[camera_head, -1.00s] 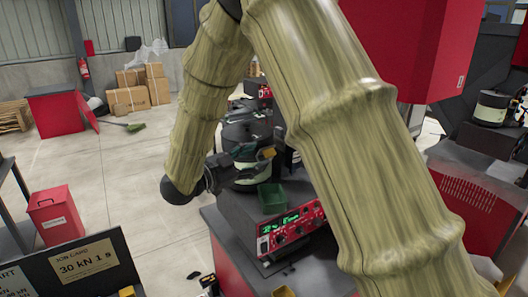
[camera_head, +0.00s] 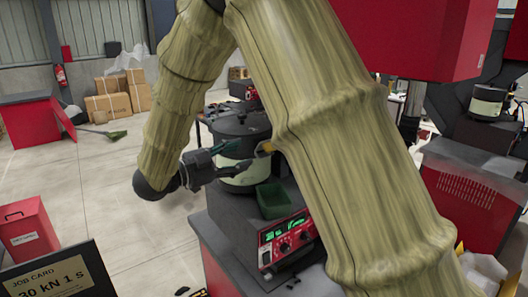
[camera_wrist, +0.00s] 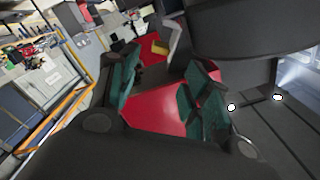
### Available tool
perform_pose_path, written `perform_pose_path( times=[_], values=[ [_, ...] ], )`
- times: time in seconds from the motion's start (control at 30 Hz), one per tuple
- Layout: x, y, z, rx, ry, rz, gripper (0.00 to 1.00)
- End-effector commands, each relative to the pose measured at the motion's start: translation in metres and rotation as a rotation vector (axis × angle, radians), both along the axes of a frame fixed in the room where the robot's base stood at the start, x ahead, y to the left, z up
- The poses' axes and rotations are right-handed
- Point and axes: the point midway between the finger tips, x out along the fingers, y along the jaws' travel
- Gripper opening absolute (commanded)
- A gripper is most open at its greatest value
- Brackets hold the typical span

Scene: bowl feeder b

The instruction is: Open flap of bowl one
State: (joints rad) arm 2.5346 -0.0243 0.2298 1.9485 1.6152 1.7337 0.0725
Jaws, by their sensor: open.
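A bowl feeder (camera_head: 238,128) with a dark top and a pale band stands on a dark base in the middle of the head view. A small yellow flap (camera_head: 265,147) shows at its right side, partly behind my arm. It seems to be the yellow piece (camera_wrist: 168,38) beyond the fingers in the wrist view. My gripper (camera_head: 222,160) is open and empty at the feeder's left front, apart from the flap. In the wrist view its teal fingers (camera_wrist: 163,85) are spread, with red surface behind them. I cannot tell whether the gripper touches the bowl.
A green tray (camera_head: 272,200) sits in front of the bowl, above a red control unit (camera_head: 286,239) with a lit display. Another bowl feeder (camera_head: 487,103) stands at the far right. A red bin (camera_head: 27,233) and job card (camera_head: 48,281) are at the lower left.

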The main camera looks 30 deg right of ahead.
Motion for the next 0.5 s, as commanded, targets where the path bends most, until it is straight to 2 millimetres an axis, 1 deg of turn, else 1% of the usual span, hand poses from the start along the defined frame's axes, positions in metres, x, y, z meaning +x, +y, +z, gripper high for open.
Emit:
perform_pose_path(
  times=[0.17,0.5],
  values=[
    [0.001,-0.019,0.004,0.002,0.002,-0.001,0.48],
    [0.006,-0.073,0.004,0.001,0.002,0.001,0.48]
  ],
)
